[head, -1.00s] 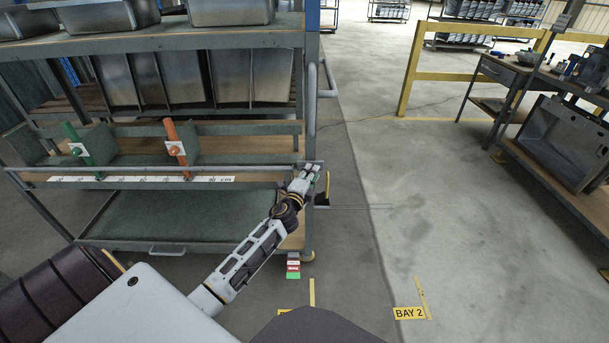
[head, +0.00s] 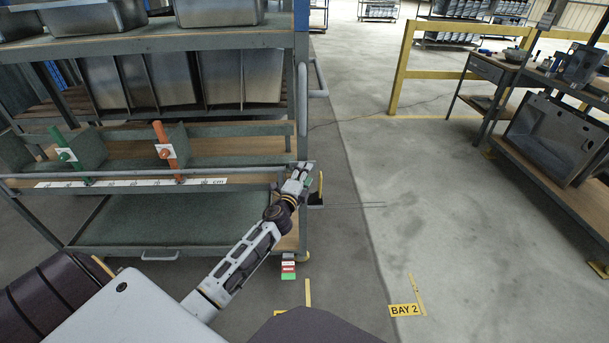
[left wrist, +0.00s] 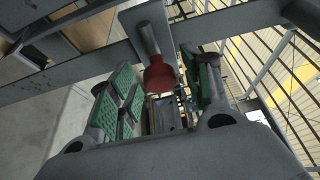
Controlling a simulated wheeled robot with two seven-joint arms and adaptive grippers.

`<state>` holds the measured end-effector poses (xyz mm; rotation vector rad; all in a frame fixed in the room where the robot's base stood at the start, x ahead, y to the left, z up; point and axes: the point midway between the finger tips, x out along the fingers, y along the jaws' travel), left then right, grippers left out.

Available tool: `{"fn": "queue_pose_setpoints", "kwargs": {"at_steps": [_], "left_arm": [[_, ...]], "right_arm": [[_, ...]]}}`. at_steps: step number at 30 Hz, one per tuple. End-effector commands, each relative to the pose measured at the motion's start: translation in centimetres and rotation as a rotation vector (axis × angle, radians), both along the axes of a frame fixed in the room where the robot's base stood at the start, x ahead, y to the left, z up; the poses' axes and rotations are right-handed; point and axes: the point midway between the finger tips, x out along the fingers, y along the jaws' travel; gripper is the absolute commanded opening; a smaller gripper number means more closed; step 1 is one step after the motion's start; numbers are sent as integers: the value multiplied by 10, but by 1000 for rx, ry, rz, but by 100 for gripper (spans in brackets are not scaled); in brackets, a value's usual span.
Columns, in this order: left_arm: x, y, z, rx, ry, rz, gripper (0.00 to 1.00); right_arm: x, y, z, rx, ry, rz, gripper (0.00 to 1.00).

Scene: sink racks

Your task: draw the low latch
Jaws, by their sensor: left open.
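A red knob (left wrist: 160,76) on a grey rod, which looks like the latch, shows in the left wrist view. It sits between the two green-padded fingers of my left gripper (left wrist: 163,93). The fingers are apart on either side of it, and I cannot tell whether either touches it. In the head view my left gripper (head: 303,174) is at the right front corner post of the grey rack (head: 190,40), at the height of the ruler shelf. The knob is hidden there. My right gripper is not in view.
The ruler shelf carries a green clamp (head: 68,153) and an orange clamp (head: 164,145). A lower green tray (head: 165,218) lies below. Thin rods (head: 350,205) stick out right of the post. The aisle floor is clear up to the workbench (head: 555,130).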

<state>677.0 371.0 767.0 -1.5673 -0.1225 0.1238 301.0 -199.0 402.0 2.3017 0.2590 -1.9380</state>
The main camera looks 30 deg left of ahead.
Motion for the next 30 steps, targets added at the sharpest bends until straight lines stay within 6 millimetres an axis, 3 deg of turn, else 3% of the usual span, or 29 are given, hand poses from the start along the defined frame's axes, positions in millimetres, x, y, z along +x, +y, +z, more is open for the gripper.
{"fn": "queue_pose_setpoints", "kwargs": {"at_steps": [30], "left_arm": [[-81, -13, 0, -1, 1, 0, 49]], "right_arm": [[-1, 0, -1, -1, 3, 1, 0]]}}
